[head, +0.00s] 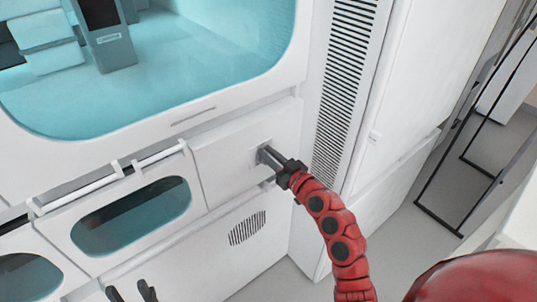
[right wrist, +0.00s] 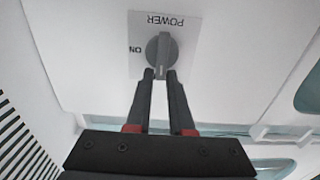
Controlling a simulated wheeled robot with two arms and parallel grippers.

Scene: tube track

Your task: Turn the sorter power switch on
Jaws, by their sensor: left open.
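The power switch (right wrist: 160,50) is a grey rotary knob on a white plate (right wrist: 183,48) marked POWER and ON. The lettering appears upside down in the right wrist view, with ON to the left of the knob. The knob's handle points down in that view, not at ON. My right gripper (right wrist: 160,76) is shut on the handle's lower end, one fingertip on each side. In the head view this gripper (head: 272,163) reaches the white panel and hides most of the switch. My left gripper (head: 133,293) is open and empty at the bottom edge, well away from the switch.
The switch panel (head: 225,148) is on a white machine below a large blue-tinted window (head: 200,60). A drawer-like front with a small window (head: 130,215) and a white handle bar (head: 90,188) is to its left. Vents (head: 247,228) are below.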

